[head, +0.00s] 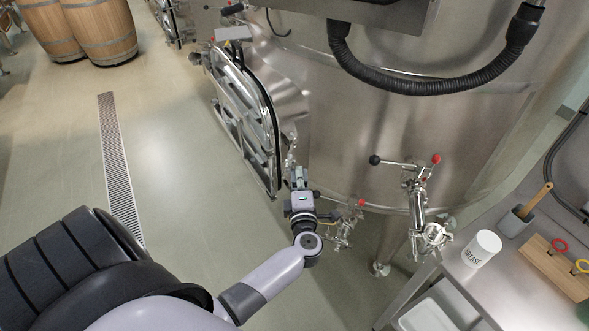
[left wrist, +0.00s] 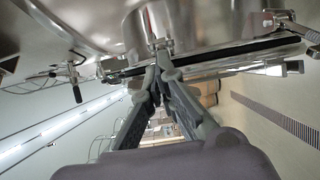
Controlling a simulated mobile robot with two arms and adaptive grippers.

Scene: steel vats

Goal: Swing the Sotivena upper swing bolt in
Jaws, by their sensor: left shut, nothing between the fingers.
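The steel vat (head: 340,140) fills the upper right of the head view. Its manway door (head: 245,110) stands at the left side of the vat, seen nearly edge-on. A bright metal fitting (head: 291,150), which looks like a swing bolt, sits by the door's right edge. My left gripper (head: 299,172) is just below it. In the left wrist view the fingers (left wrist: 162,75) are shut and empty, with their tips close to a threaded metal part (left wrist: 157,28) at the door rim. I cannot tell whether they touch. I cannot read the name Sotivena. My right gripper is out of view.
A valve with a red-tipped handle (head: 415,180) and a smaller valve (head: 342,232) stick out from the vat. A steel table (head: 480,290) at lower right holds a white grease can (head: 482,248). Barrels (head: 105,30) stand far left; the floor around the drain (head: 118,165) is clear.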

